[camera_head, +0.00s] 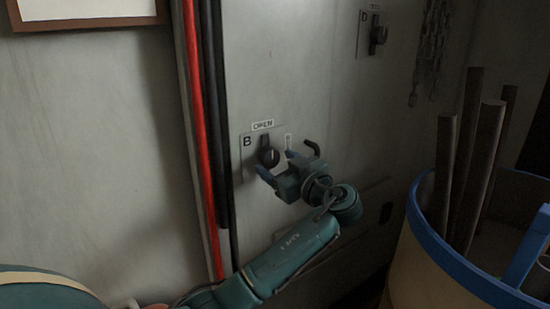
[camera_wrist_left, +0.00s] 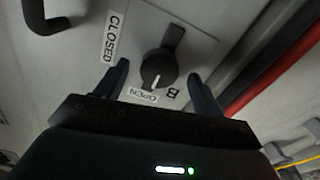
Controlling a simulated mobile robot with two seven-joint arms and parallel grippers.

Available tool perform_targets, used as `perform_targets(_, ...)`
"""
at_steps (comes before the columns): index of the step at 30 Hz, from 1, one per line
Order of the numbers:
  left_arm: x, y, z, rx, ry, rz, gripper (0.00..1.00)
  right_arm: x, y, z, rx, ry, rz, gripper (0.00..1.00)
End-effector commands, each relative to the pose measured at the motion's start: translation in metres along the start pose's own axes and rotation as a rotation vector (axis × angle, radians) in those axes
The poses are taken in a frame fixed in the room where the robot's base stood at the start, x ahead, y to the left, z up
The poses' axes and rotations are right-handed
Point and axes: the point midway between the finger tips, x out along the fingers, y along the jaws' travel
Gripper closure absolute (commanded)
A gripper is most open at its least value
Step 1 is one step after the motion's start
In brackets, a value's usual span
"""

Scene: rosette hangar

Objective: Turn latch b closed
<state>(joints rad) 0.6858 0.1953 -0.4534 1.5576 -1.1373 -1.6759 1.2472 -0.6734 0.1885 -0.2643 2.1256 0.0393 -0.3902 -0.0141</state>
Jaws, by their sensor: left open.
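Latch b (camera_head: 269,153) is a black knob on a grey plate marked B on the wall, with an OPEN label above it. In the left wrist view the knob (camera_wrist_left: 160,66) has a white line that points to the OPEN label (camera_wrist_left: 139,95); the CLOSED label (camera_wrist_left: 111,37) is at upper left. My left gripper (camera_head: 277,164) is open in front of the plate. Its fingers show on either side of the knob in the wrist view, with visible gaps; I cannot tell how far they reach along it. In the head view, the gripper hides part of the plate. My right gripper is not in view.
Red and black pipes (camera_head: 197,130) run down the wall left of the plate. Latch D (camera_head: 378,36) is higher right, with hanging chains (camera_head: 431,45). A blue-rimmed bin (camera_head: 424,232) holding poles stands at right.

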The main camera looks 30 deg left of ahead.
Motion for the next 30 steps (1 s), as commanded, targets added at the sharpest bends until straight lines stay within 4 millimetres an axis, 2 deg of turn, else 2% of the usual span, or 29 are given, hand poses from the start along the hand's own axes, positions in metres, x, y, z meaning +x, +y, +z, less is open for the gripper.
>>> perform_targets(6, 0.016, 0.000, -0.001, -0.001, 0.000, -0.001, 0.32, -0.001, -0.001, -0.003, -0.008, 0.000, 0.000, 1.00)
perform_targets(14, 0.017, 0.000, 0.000, -0.001, 0.000, 0.000, 0.32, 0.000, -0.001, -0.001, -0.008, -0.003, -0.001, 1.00)
perform_targets(30, 0.016, 0.000, 0.000, 0.000, -0.001, -0.001, 0.75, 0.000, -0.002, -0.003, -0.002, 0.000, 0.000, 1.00)
